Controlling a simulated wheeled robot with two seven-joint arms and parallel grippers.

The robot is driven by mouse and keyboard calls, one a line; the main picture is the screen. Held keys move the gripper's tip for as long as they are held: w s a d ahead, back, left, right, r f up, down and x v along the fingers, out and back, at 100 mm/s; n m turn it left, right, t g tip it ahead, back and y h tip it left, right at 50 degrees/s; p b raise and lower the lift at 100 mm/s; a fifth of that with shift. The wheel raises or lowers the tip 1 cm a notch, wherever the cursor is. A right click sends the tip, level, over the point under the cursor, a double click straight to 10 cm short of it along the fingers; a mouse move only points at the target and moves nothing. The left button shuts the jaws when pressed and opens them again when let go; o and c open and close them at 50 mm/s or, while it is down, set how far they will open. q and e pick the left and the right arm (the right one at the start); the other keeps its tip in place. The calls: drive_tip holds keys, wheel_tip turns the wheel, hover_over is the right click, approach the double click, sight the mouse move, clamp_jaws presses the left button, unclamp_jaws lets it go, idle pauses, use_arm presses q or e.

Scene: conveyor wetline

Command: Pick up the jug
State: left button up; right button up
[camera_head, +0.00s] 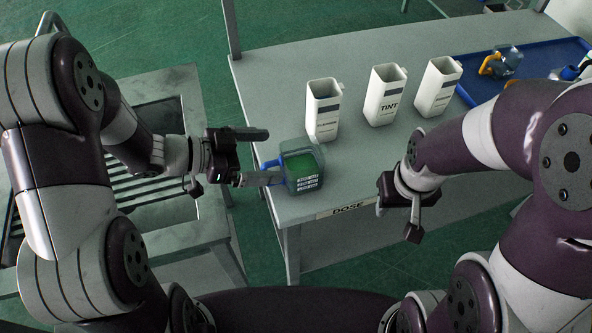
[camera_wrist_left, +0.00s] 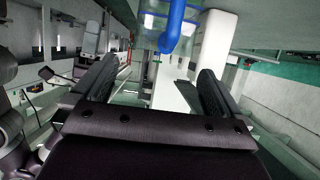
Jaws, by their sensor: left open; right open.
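The jug (camera_head: 303,168) is a clear grey container with green contents, a blue handle and a printed label. It stands on the front left corner of the grey table, behind the DOSE label. My left gripper (camera_head: 268,156) is open at the jug's left side, close to the blue handle. In the left wrist view the blue handle (camera_wrist_left: 173,28) and part of the jug (camera_wrist_left: 205,38) show beyond and above the open fingers (camera_wrist_left: 155,90). I cannot tell whether a finger touches the jug. My right gripper (camera_head: 402,214) hangs empty in front of the table edge, its fingertips hard to see.
Three white containers (camera_head: 385,95) stand behind and right of the jug, one marked TINT. A blue tray (camera_head: 477,68) at the back right holds another jug (camera_head: 505,62) and a bottle. A metal stand with a slatted rack (camera_head: 185,85) is left of the table.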

sight(288, 142)
use_arm(q)
drive_tip(key=x, duration=0.6)
drive_tip(key=shift+w+f+b, duration=0.2)
drive_tip(key=shift+f+b, duration=0.15)
drive_tip(key=shift+f, duration=0.05)
drive_tip(key=shift+a, duration=0.1)
drive_tip(key=c, duration=1.4)
drive_tip(key=shift+r, duration=0.1)
drive_tip(key=shift+s+d+r+p, duration=0.9)
drive_tip(key=shift+d+r+p, duration=0.8)
drive_tip(key=shift+r, duration=0.1)
drive_tip(key=shift+s+d+r+p, duration=0.95)
drive_tip(key=shift+d+r+p, duration=0.8)
drive_tip(key=shift+r, duration=0.1)
drive_tip(key=shift+s+d+r+p, duration=0.9)
drive_tip(key=shift+d+r+p, duration=0.8)
drive_tip(key=shift+r, duration=0.1)
